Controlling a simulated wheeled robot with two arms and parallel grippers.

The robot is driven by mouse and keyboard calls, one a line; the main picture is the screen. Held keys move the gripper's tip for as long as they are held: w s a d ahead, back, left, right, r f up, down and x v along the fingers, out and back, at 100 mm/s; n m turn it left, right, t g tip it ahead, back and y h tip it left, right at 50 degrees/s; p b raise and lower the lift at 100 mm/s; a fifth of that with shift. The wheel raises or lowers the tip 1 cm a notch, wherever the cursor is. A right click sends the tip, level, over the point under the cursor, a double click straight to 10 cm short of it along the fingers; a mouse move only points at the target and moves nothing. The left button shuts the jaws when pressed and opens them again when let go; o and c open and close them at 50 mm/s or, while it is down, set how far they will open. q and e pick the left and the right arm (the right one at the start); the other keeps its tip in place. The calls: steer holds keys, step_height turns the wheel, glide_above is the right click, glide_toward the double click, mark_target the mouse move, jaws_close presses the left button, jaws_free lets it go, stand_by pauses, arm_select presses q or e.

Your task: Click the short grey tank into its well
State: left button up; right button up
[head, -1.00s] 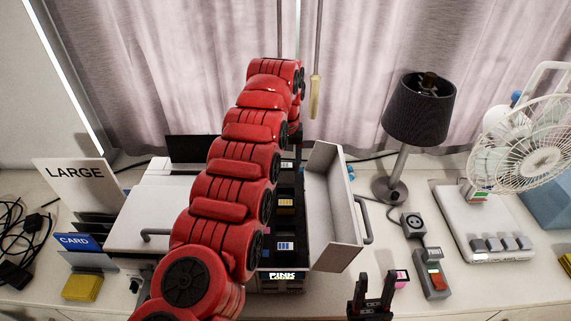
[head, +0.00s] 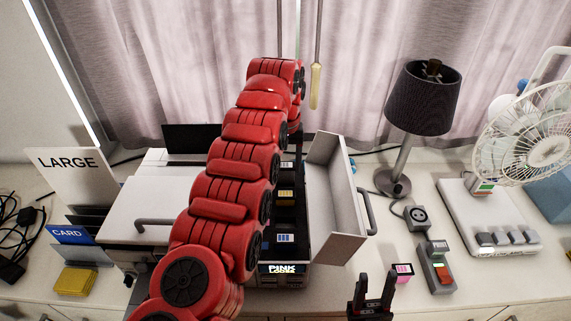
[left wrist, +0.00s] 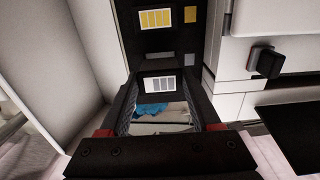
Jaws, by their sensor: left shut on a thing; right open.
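The open printer bay (head: 317,240) holds a row of tanks with blue (head: 285,238), yellow (head: 285,195) and grey (head: 287,165) labels. In the left wrist view, the short grey tank (left wrist: 158,84) shows its grey-barred label between the dark fingers of my left gripper (left wrist: 160,103), which is shut on it. A small grey square (left wrist: 190,60) marks the bay beside it. I cannot tell how deep the tank sits. In the head view my red left arm hides much of the bay. My right gripper (head: 374,285) is open and empty at the front.
The raised white cover (head: 335,190) stands right of the bay. A pink-labelled tank (head: 402,270) lies near my right gripper. A switch box (head: 438,270), lamp (head: 425,98) and fan (head: 530,140) stand to the right. A card stand (head: 75,235) is at left.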

arm_select(q)
steer(key=shift+f+b, duration=0.45)
steer(key=shift+b, duration=0.2)
stand_by(2.1)
steer(key=shift+f+b, duration=1.5)
steer(key=shift+b, duration=0.1)
stand_by(2.8)
steer(key=o, duration=1.5)
steer(key=shift+c, duration=0.2)
